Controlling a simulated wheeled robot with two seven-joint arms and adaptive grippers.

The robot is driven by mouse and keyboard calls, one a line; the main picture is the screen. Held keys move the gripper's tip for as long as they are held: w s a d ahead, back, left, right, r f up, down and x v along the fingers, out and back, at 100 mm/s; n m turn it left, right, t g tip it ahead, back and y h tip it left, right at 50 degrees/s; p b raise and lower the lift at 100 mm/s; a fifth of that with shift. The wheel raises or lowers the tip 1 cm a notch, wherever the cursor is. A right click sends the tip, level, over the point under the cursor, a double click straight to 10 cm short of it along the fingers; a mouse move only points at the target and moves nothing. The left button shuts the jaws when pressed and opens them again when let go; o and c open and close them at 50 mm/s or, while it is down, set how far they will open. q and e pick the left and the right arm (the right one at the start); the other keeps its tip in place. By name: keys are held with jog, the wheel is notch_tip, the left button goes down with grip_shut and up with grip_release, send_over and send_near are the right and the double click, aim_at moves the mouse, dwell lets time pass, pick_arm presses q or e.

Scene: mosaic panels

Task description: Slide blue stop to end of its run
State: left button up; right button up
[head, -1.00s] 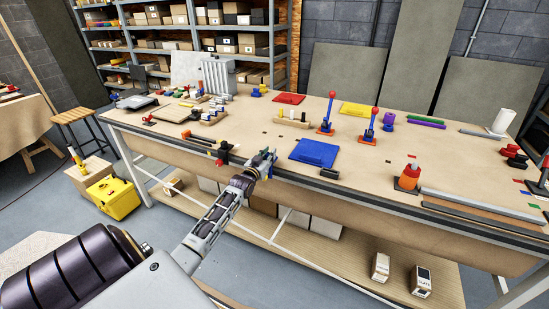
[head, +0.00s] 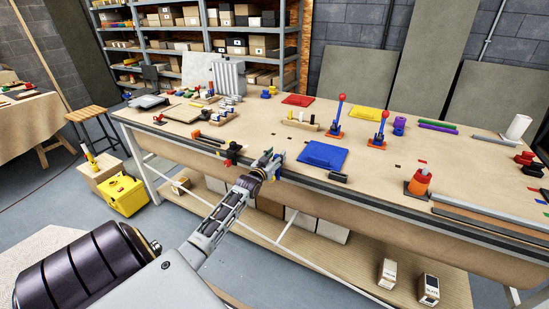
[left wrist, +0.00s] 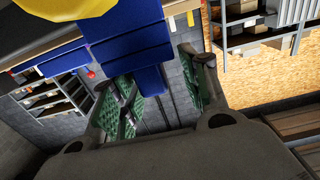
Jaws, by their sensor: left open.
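My left gripper (head: 269,159) is at the front edge of the bench, between the red and black clamp and the blue panel. It is open. A small blue piece (head: 278,168), likely the blue stop, shows beside its fingertips. In the left wrist view a blue block (left wrist: 149,81) lies between the two green-padded fingers of my gripper (left wrist: 165,95), with a wider blue part (left wrist: 125,35) above it. I cannot tell whether either finger touches the block. The run's ends are not clear. My right gripper is not in view.
The blue panel (head: 322,156) lies on the bench (head: 280,140) right of the gripper, with a small black block (head: 338,177) by the edge. The red and black clamp (head: 231,153) is close on the left. Lever stands (head: 336,130) stand farther back.

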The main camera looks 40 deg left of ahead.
pick_arm(q)
jog(key=v, duration=1.2)
dwell(0.7)
jog(key=shift+a+f, duration=0.1)
jog(key=shift+f, duration=0.1)
dwell(0.5)
